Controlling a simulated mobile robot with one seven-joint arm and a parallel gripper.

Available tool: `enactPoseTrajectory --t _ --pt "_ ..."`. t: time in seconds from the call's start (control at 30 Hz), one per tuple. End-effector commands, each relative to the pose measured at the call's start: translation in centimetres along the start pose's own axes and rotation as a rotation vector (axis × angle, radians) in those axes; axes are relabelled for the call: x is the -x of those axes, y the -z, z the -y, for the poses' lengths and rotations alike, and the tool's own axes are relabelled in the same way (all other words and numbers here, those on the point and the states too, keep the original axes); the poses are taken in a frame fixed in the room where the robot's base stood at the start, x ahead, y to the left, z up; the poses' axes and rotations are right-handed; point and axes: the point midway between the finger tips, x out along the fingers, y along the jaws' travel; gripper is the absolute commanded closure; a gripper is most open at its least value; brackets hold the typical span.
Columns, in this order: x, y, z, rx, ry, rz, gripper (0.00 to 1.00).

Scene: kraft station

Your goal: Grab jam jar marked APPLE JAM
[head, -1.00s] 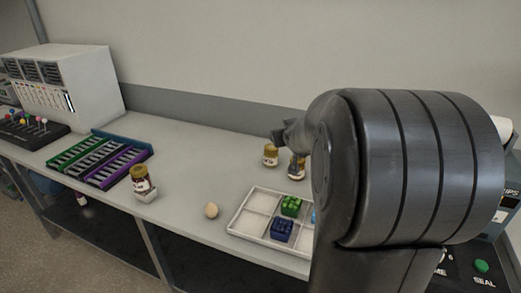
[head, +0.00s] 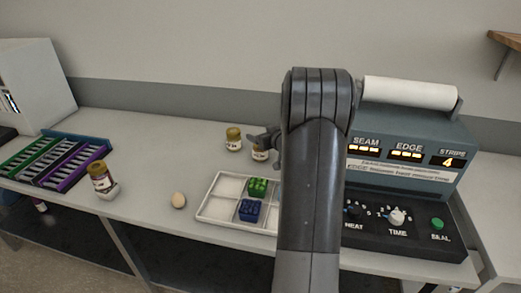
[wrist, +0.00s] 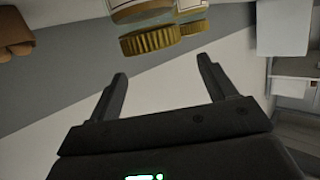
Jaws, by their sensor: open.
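Three jars with gold lids show in the head view, and their labels are too small to read. One jar (head: 233,145) stands towards the back of the bench. Another jar (head: 259,153) stands just right of it, partly hidden by my gripper (head: 268,139). Gold lids (wrist: 151,42) lie beyond the fingertips, and the jars' bodies run off the top edge.
A sealing machine (head: 405,182) stands right of my arm. Coloured racks (head: 60,160) sit at the left.

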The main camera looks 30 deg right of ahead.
Motion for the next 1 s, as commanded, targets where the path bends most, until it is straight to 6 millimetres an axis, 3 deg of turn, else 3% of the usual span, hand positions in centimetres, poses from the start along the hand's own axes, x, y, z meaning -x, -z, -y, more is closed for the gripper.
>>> enactPoseTrajectory --t 0.23,0.4,0.7,1.0 --pt "-1.1 -3.7 0.0 -0.003 -0.001 0.005 0.23" --pt "-3.5 -3.3 0.0 0.0 0.0 0.0 0.23" --pt "-4.0 -3.2 0.0 0.0 -0.002 0.001 0.23" --pt "-4.0 -3.2 0.0 0.0 -0.002 0.001 0.48"
